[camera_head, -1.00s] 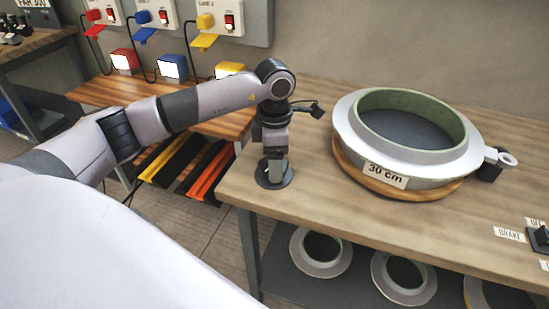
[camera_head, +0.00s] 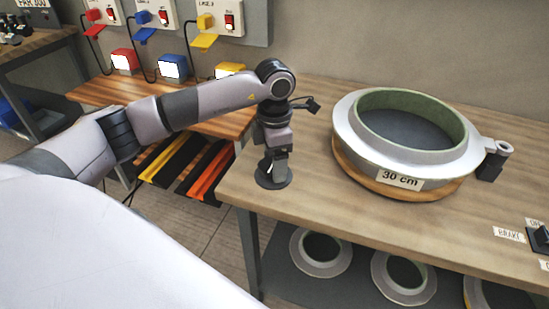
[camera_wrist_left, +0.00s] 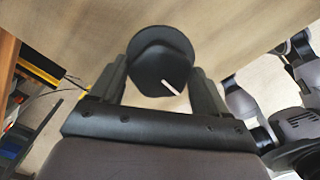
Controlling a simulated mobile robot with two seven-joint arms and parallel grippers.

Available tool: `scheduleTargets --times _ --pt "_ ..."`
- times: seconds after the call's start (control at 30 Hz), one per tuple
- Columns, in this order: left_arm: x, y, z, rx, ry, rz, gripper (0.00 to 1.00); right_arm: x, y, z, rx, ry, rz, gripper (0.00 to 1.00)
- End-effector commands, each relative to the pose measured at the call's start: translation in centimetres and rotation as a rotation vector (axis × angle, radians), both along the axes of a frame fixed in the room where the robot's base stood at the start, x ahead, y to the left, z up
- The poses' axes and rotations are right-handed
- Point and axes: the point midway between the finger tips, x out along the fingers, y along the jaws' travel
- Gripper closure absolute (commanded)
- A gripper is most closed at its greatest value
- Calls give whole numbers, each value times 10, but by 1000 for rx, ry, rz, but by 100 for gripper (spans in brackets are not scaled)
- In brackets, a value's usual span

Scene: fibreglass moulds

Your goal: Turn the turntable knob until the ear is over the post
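The turntable knob (camera_wrist_left: 160,75) is dark with a white pointer line and stands on a round dark base (camera_head: 273,175) at the table's front left corner. My left gripper (camera_head: 276,166) points down over it. In the left wrist view, its fingers (camera_wrist_left: 158,88) are on both sides of the knob and look shut on it. The round grey mould (camera_head: 345,147), labelled 30 cm, sits on the wooden turntable (camera_head: 425,191). Its pale ear (camera_head: 489,143) sticks out on the right, by the dark post (camera_head: 490,168). They overlap in the picture; I cannot tell if they line up. My right gripper is out of view.
A brake switch (camera_head: 540,238) with labels is at the table's right front. Several ring moulds (camera_head: 320,252) lie on the shelf below. Coloured switch boxes (camera_head: 215,17) hang on the back wall. The tabletop between knob and turntable is clear.

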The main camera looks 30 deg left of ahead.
Motion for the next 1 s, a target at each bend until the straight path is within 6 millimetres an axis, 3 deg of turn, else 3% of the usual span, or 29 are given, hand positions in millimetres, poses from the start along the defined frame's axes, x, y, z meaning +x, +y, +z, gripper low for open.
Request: scheduleTargets --times 0.37,0.8,1.0 --pt "0 0 2 -1 -2 0 3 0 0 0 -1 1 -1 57" --pt "1 0 63 -1 -3 0 3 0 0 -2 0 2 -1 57" --pt "0 0 72 -1 -1 0 3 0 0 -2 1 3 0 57"
